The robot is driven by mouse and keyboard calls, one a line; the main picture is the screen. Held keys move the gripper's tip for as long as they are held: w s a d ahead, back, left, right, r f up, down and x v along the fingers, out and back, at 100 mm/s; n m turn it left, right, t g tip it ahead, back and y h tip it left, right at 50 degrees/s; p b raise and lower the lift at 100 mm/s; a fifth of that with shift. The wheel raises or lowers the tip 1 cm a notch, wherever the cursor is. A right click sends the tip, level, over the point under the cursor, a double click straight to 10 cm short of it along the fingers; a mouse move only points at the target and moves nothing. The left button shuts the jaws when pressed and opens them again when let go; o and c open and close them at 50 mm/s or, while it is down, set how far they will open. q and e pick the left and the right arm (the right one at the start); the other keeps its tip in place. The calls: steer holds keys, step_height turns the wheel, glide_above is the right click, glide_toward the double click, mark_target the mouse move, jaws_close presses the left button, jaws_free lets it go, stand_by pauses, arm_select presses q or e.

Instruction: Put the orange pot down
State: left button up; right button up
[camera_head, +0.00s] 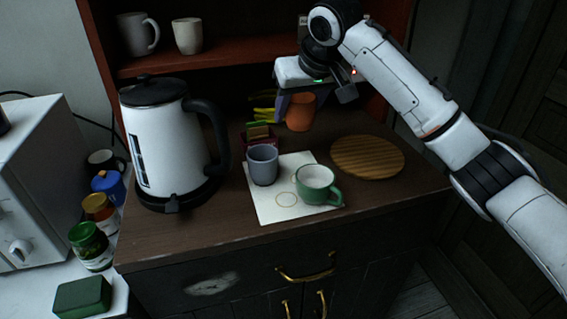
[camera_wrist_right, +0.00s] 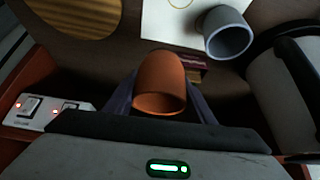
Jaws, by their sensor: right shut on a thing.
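The orange pot (camera_head: 300,112) is a small terracotta-coloured pot near the back of the dark wooden cabinet top (camera_head: 230,215). My right gripper (camera_head: 312,97) reaches in from the upper right and is shut on it. In the right wrist view the orange pot (camera_wrist_right: 160,82) sits between the two fingers of my right gripper (camera_wrist_right: 158,98). I cannot tell whether the pot's base touches the surface. My left gripper is not in view.
A grey cup (camera_head: 262,165) and a green mug (camera_head: 316,184) stand on a white sheet (camera_head: 270,211). A round wooden board (camera_head: 367,157) lies at right. A white kettle (camera_head: 165,140) stands at left. A small dark red box (camera_head: 258,139) and yellow-green items (camera_head: 264,114) are left of the pot.

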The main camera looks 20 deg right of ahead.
mark_target(310, 122)
steer(key=f, duration=0.5)
steer(key=shift+s, duration=0.3)
steer(key=shift+f+p, duration=0.35)
steer(key=shift+f, duration=1.9)
steer(key=o, duration=0.8)
steer(key=shift+f, duration=0.1)
steer(key=shift+w, duration=0.1)
steer(key=shift+r, duration=0.3)
steer(key=b+v, duration=0.1)
steer(key=v, duration=1.1)
steer(key=shift+f, duration=0.15)
